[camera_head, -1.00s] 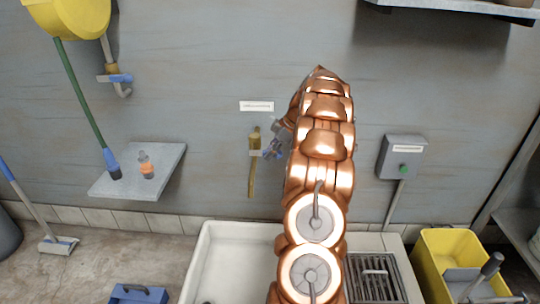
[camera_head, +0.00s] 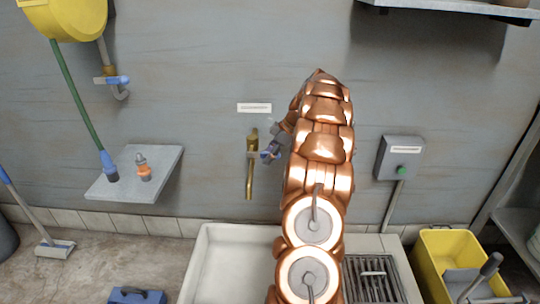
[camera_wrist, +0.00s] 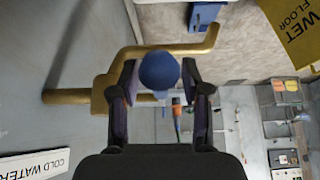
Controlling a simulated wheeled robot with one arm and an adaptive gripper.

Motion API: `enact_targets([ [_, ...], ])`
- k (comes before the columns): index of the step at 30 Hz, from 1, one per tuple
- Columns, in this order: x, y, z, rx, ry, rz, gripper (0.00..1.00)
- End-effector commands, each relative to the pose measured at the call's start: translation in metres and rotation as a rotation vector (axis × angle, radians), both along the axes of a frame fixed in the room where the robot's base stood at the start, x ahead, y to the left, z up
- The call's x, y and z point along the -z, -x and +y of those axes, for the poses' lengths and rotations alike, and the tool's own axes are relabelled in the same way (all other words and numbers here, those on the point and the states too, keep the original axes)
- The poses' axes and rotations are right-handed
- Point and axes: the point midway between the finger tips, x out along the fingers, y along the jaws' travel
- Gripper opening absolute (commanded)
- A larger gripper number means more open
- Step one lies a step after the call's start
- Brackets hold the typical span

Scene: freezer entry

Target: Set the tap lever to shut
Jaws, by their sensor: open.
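The brass tap (camera_head: 252,170) is on the grey wall above the sink, under a white label. In the wrist view the brass pipe (camera_wrist: 72,97) bends across the picture, and the label reads "COLD WATER". The tap's blue lever (camera_wrist: 159,70) shows as a rounded blue end in front of the pipe. My gripper (camera_wrist: 160,82) is open, with one dark finger on each side of this blue end. I cannot tell whether either finger touches it. In the head view my copper arm hides part of the area right of the tap.
A white sink (camera_head: 208,262) stands below the tap. A shelf (camera_head: 160,165) with a small bottle juts out at left. A second tap with a blue handle (camera_head: 117,80) is under the yellow reel. A switch box (camera_head: 400,157) and yellow bucket (camera_head: 425,268) are at right.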

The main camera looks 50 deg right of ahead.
Motion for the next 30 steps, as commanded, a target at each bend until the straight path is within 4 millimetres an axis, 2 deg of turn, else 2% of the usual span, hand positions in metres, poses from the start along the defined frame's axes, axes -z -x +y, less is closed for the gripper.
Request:
enact_targets([
  [8,-0.007,0.002,-0.002,-0.001,0.002,-0.002,0.47],
  [24,-0.077,0.034,-0.03,0.002,0.004,-0.004,0.47],
  [30,-0.092,0.041,-0.036,0.001,0.002,-0.003,0.47],
])
